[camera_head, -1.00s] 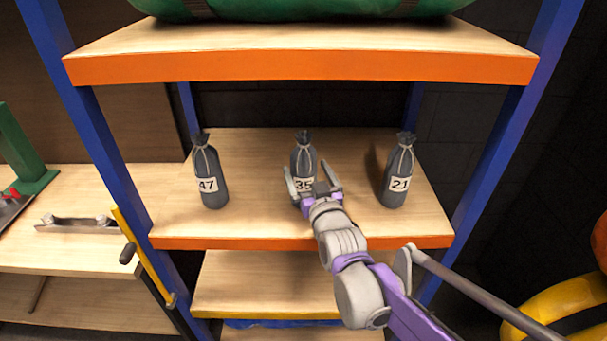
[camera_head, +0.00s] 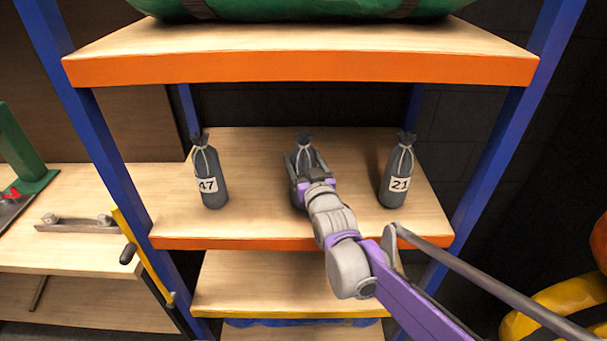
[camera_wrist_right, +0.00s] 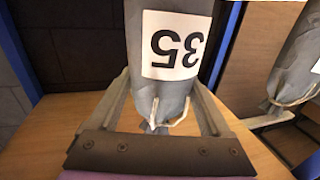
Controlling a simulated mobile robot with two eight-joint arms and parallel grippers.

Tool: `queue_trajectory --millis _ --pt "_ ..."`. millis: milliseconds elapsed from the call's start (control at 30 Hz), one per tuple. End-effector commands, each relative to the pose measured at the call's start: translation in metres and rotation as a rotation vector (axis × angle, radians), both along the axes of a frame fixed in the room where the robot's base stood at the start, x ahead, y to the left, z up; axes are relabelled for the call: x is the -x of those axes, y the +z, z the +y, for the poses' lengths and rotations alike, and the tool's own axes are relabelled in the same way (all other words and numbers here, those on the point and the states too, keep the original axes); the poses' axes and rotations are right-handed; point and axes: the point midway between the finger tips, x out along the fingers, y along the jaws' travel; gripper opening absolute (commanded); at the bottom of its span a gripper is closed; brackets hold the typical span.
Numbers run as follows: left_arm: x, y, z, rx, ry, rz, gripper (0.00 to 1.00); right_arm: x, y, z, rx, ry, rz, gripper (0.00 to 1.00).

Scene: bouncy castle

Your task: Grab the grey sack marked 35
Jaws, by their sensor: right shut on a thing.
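The grey sack marked 35 (camera_head: 304,146) stands upright in the middle of the shelf, its top tuft showing above my right gripper (camera_head: 305,172). My gripper and wrist hide its label and lower body in the head view. In the right wrist view the sack (camera_wrist_right: 160,95) appears upside down with its white 35 label clear. The fingers of my right gripper (camera_wrist_right: 165,105) lie on both sides of it, shut on it. My left gripper is not in view.
A similar sack marked 47 (camera_head: 209,180) stands to the left, and one marked 21 (camera_head: 397,178) to the right, both apart from my gripper. An orange-edged shelf (camera_head: 300,67) is above, bearing a green bundle (camera_head: 300,8). Blue posts (camera_head: 505,150) flank the shelf.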

Motion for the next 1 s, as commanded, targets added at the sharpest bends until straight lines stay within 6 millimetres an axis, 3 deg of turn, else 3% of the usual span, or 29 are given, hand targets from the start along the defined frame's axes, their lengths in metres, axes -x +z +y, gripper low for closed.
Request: queue_trajectory --millis 33,167,567,1000 --pt "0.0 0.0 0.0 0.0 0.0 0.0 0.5 0.0 0.0 0.0 0.0 0.0 0.0 0.21" --pt "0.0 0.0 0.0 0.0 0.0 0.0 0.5 0.0 0.0 0.0 0.0 0.0 0.0 0.0" --pt "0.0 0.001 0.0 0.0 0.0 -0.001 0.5 0.0 0.008 0.0 -0.001 0.0 -0.002 0.0" --pt "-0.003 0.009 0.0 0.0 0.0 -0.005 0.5 0.0 0.085 0.0 -0.001 0.0 -0.002 0.0"
